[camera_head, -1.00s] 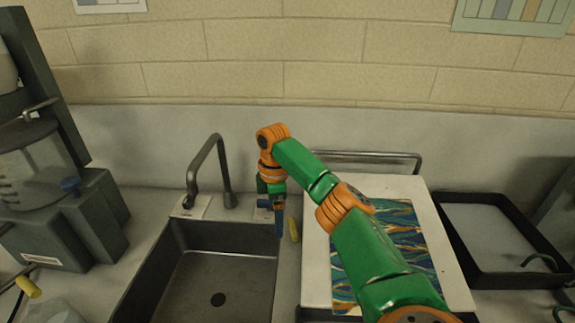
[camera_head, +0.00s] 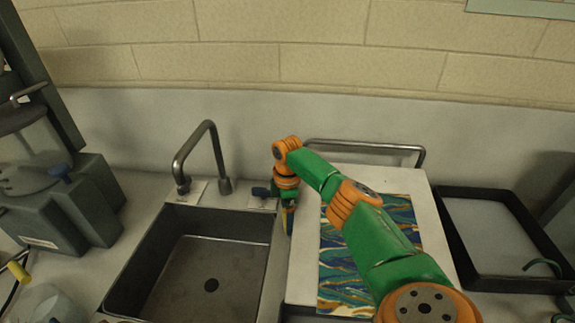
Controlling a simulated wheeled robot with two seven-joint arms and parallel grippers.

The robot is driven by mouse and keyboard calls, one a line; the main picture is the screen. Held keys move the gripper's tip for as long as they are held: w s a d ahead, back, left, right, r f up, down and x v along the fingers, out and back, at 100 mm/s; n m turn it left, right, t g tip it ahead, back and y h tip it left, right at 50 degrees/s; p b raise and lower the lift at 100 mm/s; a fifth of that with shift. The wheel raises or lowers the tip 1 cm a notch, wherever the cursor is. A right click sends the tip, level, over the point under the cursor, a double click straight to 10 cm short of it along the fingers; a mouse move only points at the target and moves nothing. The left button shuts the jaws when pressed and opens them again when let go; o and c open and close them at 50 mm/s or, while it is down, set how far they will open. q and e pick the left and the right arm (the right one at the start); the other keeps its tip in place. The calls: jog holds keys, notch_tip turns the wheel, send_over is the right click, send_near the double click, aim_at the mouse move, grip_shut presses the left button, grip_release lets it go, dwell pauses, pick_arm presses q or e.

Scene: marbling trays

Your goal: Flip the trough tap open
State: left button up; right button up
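The trough (camera_head: 150,262) is a dark rectangular sink with a round drain. A grey bent spout (camera_head: 214,150) stands at its back edge. To the right of the spout, a small dark blue tap lever (camera_head: 262,191) sits on a pale plate (camera_head: 262,204) and points left. My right arm, green and orange, reaches in from the lower right. My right gripper (camera_head: 288,220) points down just right of the lever; whether they touch is unclear. Its fingers are small and partly hidden, so I cannot tell their opening. My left gripper is not in view.
A white board with a blue, green and gold marbled sheet (camera_head: 338,262) lies under my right arm. A metal rail (camera_head: 365,147) runs behind it. A black tray (camera_head: 505,280) is at right.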

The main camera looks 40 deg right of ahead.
jog(key=shift+a+r, duration=0.1)
jog(key=shift+a, duration=0.05)
jog(key=c, duration=1.1)
jog(key=shift+o, duration=0.2)
jog(key=shift+a+r+m+p, duration=0.1)
jog(key=shift+r+m+p, duration=0.25)
jog(key=shift+m+p, duration=0.7)
jog(key=shift+f+m, duration=0.2)
jog(key=shift+m, duration=0.15)
jog(key=shift+f, duration=0.15)
jog(key=o, duration=1.1)
jog(key=shift+c, duration=0.2)
jog(key=shift+r+b, duration=0.35)
jog(key=shift+r, duration=3.25)
